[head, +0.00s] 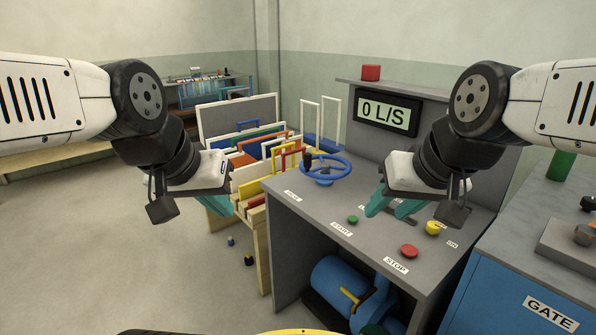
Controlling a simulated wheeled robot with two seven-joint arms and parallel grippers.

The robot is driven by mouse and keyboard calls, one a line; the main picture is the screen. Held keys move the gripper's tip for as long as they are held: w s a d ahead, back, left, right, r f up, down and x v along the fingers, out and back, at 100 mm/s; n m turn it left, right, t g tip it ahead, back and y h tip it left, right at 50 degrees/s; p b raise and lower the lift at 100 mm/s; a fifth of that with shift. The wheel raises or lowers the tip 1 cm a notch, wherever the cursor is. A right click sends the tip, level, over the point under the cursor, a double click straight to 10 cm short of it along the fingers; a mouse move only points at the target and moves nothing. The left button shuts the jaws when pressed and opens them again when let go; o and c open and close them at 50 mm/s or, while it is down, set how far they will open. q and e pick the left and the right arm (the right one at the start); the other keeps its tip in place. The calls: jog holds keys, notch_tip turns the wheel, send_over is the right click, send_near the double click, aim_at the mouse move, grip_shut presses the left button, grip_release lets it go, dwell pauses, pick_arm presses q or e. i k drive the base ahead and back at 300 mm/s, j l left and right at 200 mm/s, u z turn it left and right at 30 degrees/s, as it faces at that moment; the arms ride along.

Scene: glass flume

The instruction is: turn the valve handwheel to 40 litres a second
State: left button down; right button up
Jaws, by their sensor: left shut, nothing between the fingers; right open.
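The blue valve handwheel (324,171) stands on the left rear part of the grey console (312,215), with a dark knob on its rim. The display (388,112) on the console's back panel reads 0 L/S. My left gripper (224,205) is shut and empty, left of the console and apart from the handwheel. My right gripper (390,208) is open and empty over the console, right of the handwheel and not touching it. It partly hides the console top and a label.
Green START (352,219), red STOP (409,251) and yellow (433,228) buttons sit on the console top. A rack of coloured frames (262,150) stands behind left. A blue pump (345,285) is below. A blue GATE cabinet (520,290) is at right.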

aim_at(325, 158)
jog(key=i+u, duration=0.25)
jog(key=i, duration=0.75)
